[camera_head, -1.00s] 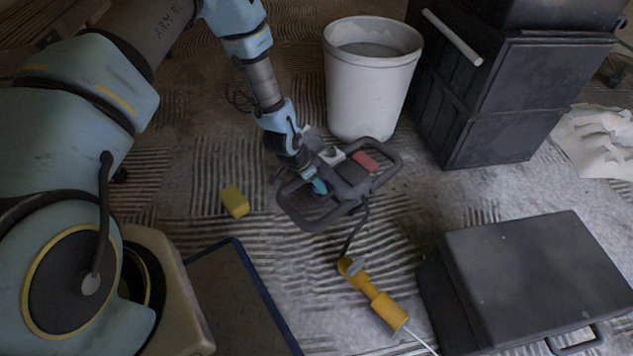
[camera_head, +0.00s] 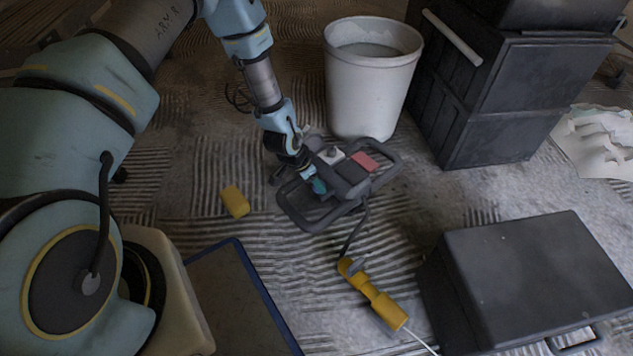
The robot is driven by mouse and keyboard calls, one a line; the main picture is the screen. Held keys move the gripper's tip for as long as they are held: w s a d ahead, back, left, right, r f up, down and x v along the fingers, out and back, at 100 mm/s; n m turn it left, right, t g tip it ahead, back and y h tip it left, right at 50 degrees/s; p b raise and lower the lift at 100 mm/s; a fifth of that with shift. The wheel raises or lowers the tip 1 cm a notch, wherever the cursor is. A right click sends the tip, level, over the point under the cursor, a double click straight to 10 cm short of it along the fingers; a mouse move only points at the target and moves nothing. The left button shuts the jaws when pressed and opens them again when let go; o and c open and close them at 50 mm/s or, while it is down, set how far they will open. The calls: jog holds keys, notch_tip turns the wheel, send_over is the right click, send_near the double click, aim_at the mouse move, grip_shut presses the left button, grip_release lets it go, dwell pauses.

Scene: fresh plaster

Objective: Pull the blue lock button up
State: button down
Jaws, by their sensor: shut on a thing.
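A dark grey device with two looped handles (camera_head: 306,224) lies on the floor near the middle of the head view. It has a red block (camera_head: 365,161) and a pale plate with a small knob (camera_head: 331,154) on its top. The blue lock button (camera_head: 319,186) shows as a small blue-teal piece on the device's left part. My gripper (camera_head: 313,181) reaches down from the upper left and is shut on the blue button. The fingers hide part of the button, and how far it is raised cannot be told.
A white bucket (camera_head: 369,95) stands just behind the device. Dark stacked cases (camera_head: 490,100) stand behind right, and a grey box (camera_head: 540,265) at front right. A yellow block (camera_head: 235,202) and a yellow cable connector (camera_head: 373,295) lie on the floor.

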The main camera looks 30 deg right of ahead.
dwell(0.4)
notch_tip(320, 180, up, 2)
jog(key=shift+r+p, duration=0.1)
jog(key=shift+p, duration=1)
jog(key=shift+c, duration=2)
grip_release()
jog(key=p+v, duration=0.3)
jog(key=v, duration=0.7)
jog(key=shift+r+p, duration=0.3)
jog(key=shift+a, duration=0.1)
